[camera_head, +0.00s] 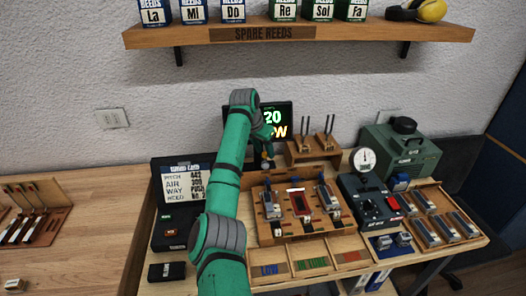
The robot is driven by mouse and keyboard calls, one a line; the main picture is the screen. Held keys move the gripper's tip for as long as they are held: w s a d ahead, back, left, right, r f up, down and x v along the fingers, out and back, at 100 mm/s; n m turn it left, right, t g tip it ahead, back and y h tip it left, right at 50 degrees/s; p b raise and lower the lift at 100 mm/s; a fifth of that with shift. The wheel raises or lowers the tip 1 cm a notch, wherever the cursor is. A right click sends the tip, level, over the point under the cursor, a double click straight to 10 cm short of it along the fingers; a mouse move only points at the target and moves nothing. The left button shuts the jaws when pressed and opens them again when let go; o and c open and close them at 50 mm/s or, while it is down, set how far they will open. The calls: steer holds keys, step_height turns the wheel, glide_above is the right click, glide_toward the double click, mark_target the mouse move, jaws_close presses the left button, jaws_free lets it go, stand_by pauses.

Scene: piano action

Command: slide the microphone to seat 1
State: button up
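My green arm reaches up over the bench, and its end bends down behind the wooden action board (276,231). My gripper (267,162) is small and partly hidden there, so its fingers cannot be made out. The board holds grey metal blocks, one on the right (327,197) and one left of centre (271,205), with a red-topped piece (299,202) between them. I cannot pick out the microphone for certain. Seat numbers are too small to read, so I cannot tell which place is seat 1.
A dark display (283,118) stands behind my arm. A wooden stand with prongs (313,149) is right of my gripper. A gauge box (372,207), a green machine (402,152) and a block tray (442,217) fill the right. A card box (184,183) stands left. A shelf (330,38) hangs above.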

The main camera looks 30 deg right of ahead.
steer(key=shift+a, duration=0.15)
steer(key=shift+a, duration=0.15)
steer(key=shift+a+r, duration=0.15)
steer(key=shift+r, duration=0.25)
steer(key=v, duration=0.9)
steer(key=shift+s+r, duration=0.15)
steer(key=shift+r, duration=0.25)
